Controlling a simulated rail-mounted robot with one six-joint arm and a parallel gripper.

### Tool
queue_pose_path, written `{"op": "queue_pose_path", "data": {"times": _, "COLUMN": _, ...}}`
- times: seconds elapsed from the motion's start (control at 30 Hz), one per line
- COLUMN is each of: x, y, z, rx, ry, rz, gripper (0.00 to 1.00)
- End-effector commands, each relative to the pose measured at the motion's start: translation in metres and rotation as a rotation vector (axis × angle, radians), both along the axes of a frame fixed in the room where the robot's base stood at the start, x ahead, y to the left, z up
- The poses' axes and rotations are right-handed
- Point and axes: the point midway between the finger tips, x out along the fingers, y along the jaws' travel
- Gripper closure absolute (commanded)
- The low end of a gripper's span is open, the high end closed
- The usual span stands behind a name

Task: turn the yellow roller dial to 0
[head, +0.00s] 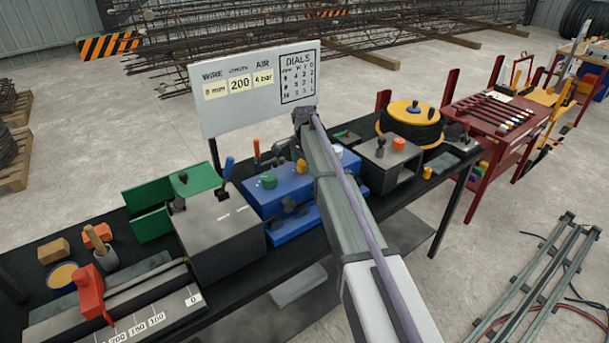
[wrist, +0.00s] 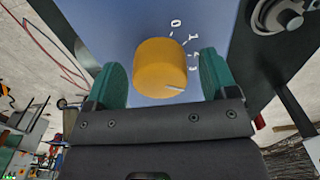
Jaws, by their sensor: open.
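The yellow roller dial (wrist: 158,62) is a round knob on a blue panel (wrist: 207,18), seen close in the wrist view. White digits beside it run from 0 at the top down the right side to 3. Its pale pointer line lies at the lower right of the knob, near the 3 end and away from 0. My gripper (wrist: 162,72) is open, with one green finger pad on each side of the dial and a visible gap at both. In the head view the yellow dial (head: 302,166) shows beside my arm, which hides the fingers.
The blue machine (head: 290,188) also carries a green dial (head: 267,180) and a white dial (head: 336,151). A sign board (head: 225,112) with a dial table stands behind. A grey box with levers (head: 222,235) is to the left, a yellow-topped spool (head: 411,112) to the right.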

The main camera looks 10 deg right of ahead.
Motion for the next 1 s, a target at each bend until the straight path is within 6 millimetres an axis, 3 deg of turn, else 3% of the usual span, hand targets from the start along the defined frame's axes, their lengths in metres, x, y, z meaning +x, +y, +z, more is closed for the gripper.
{"op": "queue_pose_path", "data": {"times": 0.23, "x": -0.0001, "y": 0.0000, "z": 0.0000, "rx": 0.000, "ry": 0.000, "rz": 0.000, "gripper": 0.22}}
{"op": "queue_pose_path", "data": {"times": 0.73, "x": 0.0000, "y": 0.0000, "z": -0.0001, "rx": 0.000, "ry": 0.000, "rz": 0.000, "gripper": 0.70}}
{"op": "queue_pose_path", "data": {"times": 1.0, "x": -0.0001, "y": 0.0000, "z": -0.0001, "rx": 0.000, "ry": 0.000, "rz": 0.024, "gripper": 0.70}}
